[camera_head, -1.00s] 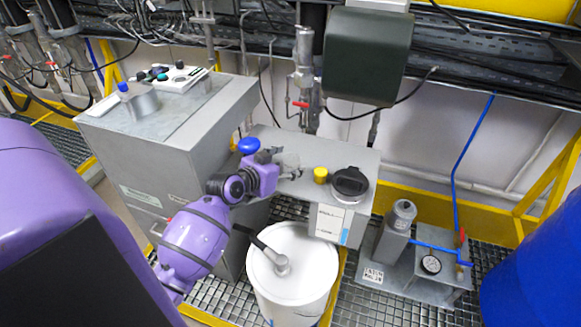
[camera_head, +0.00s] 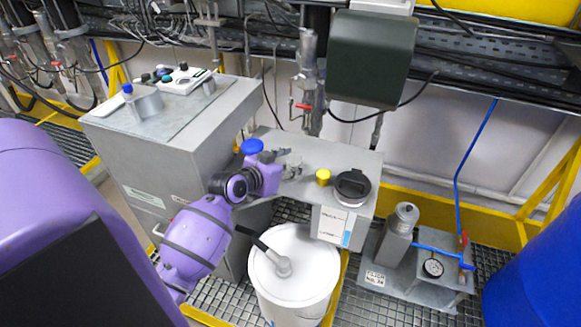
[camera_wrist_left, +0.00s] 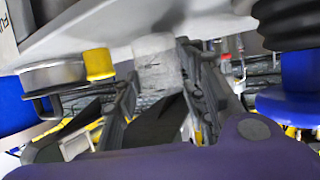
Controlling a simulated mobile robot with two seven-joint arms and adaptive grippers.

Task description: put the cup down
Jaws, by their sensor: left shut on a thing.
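The cup (camera_wrist_left: 158,62) is a small, pale grey, scuffed vessel in the left wrist view. My left gripper (camera_wrist_left: 160,105) is shut on it, one dark finger on each side. In the head view the left gripper (camera_head: 283,171) is low over the grey bench top, and the cup (camera_head: 293,161) shows small and grey at its fingers. I cannot tell whether the cup's base touches the bench. My right gripper is not in view.
On the grey bench (camera_head: 325,152), a yellow cap (camera_head: 323,177) and a black-lidded mug (camera_head: 352,185) stand right of the gripper. A blue knob (camera_head: 251,146) is to its left. A white drum (camera_head: 295,275) stands below in front. Bare bench top lies behind the gripper.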

